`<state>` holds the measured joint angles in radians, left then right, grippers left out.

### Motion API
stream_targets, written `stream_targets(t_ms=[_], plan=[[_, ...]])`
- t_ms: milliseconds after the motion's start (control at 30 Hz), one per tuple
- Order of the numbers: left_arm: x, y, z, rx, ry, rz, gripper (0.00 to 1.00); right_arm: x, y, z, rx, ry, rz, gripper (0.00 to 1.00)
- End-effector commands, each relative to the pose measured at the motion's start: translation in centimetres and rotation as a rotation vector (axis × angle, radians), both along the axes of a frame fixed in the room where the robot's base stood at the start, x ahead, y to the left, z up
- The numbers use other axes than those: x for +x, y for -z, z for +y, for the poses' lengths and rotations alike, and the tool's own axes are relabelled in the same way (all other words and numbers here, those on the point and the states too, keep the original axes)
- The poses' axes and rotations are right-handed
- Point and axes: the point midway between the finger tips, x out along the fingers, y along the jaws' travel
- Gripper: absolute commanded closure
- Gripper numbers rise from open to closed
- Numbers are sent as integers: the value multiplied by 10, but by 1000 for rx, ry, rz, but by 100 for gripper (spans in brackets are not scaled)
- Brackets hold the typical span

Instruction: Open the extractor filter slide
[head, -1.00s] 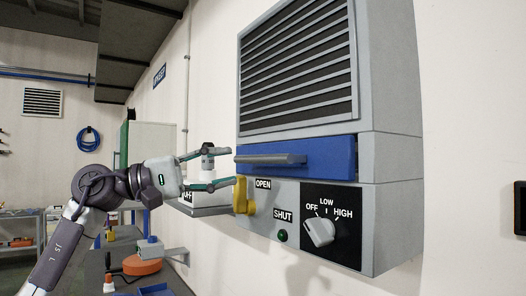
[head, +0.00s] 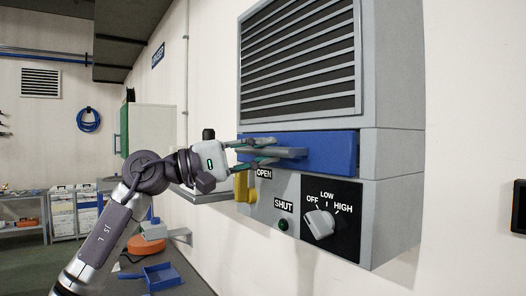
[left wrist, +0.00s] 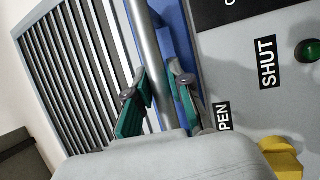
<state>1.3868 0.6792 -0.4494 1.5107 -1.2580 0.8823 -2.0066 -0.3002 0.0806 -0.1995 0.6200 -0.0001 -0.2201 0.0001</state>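The filter slide (head: 332,153) is a blue drawer front across the grey extractor housing, below the louvres, and looks pushed in. Its grey bar handle (head: 292,153) sticks out at the front. My left gripper (head: 266,150) is at the handle's left part, one finger above it and one below. In the left wrist view the handle bar (left wrist: 145,40) runs between the two spread fingers (left wrist: 160,85), with a visible gap on the right side. The blue slide (left wrist: 180,50) shows behind. My right gripper is not in view.
A yellow lever (head: 243,187) sits just below my left gripper, beside the OPEN label. A SHUT label, a green button (head: 283,224) and a rotary fan knob (head: 320,223) are on the lower panel.

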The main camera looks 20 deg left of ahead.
Motion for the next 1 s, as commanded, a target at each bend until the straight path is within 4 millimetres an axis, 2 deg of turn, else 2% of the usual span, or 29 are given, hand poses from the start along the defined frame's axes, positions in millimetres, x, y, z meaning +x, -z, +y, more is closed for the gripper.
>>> stream_targets(t_ms=[33,100,467,567,800,1000], plan=[[0,0,0,0,0,0,93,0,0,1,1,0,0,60],[0,0,0,0,0,0,100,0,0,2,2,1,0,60],[-3,2,3,1,-1,1,100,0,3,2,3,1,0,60],[-15,5,13,2,-3,-3,100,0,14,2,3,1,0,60],[-69,6,56,3,-5,-3,100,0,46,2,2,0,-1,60],[-101,3,80,1,-2,1,100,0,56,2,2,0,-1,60]])
